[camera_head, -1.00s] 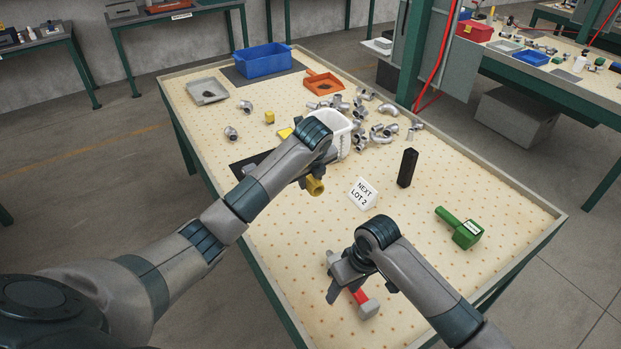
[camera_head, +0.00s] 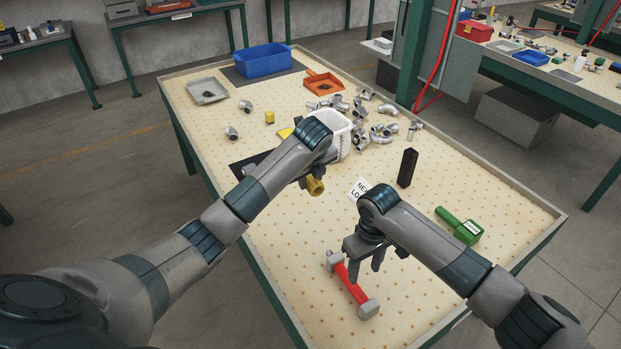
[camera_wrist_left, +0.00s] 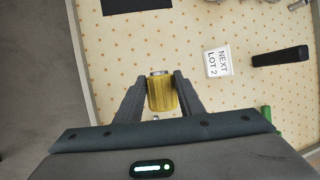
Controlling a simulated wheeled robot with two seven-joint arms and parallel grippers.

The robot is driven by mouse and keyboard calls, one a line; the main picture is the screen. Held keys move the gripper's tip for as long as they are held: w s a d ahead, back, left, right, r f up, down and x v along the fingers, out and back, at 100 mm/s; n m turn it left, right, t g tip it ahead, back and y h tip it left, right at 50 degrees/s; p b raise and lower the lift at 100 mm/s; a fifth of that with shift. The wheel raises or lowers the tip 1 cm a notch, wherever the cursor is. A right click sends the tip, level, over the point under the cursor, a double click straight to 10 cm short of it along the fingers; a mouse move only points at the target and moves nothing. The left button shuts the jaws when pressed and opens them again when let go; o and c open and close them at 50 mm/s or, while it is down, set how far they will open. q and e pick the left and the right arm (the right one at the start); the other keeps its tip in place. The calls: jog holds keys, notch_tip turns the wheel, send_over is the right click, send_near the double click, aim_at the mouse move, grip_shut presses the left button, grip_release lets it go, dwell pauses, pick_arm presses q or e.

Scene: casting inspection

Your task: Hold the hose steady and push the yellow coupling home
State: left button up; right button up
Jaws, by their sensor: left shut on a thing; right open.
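The yellow coupling (camera_head: 316,186) is a short ribbed cylinder. My left gripper (camera_wrist_left: 162,98) is shut on it, with one finger on each side in the left wrist view, where the coupling (camera_wrist_left: 162,94) shows a metal end. In the head view my left gripper (camera_head: 311,181) is mostly hidden by its own arm. My right gripper (camera_head: 365,265) is open and empty, fingers pointing down, over the table near a red bar with grey ends (camera_head: 350,284). I cannot make out a hose at either gripper.
A green tool (camera_head: 460,226) lies at the right. Metal elbow fittings (camera_head: 381,131), a white bin (camera_head: 342,138) and a blue bin (camera_head: 262,61) are further back.

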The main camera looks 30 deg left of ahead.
aim_at(359, 292)
pick_arm(q)
jog(key=shift+f, duration=0.1)
pick_arm(e)
jog(key=shift+f, duration=0.1)
pick_arm(q)
notch_tip(359, 292, down, 11)
jog(key=b, duration=1.1)
jog(key=shift+f, duration=0.2)
pick_arm(e)
notch_tip(359, 292, down, 12)
jog(key=shift+r, duration=0.1)
grip_shut()
grip_release()
pick_arm(q)
jog(key=shift+r, duration=0.2)
pick_arm(e)
jog(key=shift+r, duration=0.15)
pick_arm(q)
jog(key=shift+r+p, duration=0.8)
jog(key=shift+r, duration=0.1)
pick_arm(e)
jog(key=shift+r, duration=0.75)
pick_arm(q)
jog(key=shift+f, duration=0.1)
pick_arm(e)
jog(key=shift+f, duration=0.1)
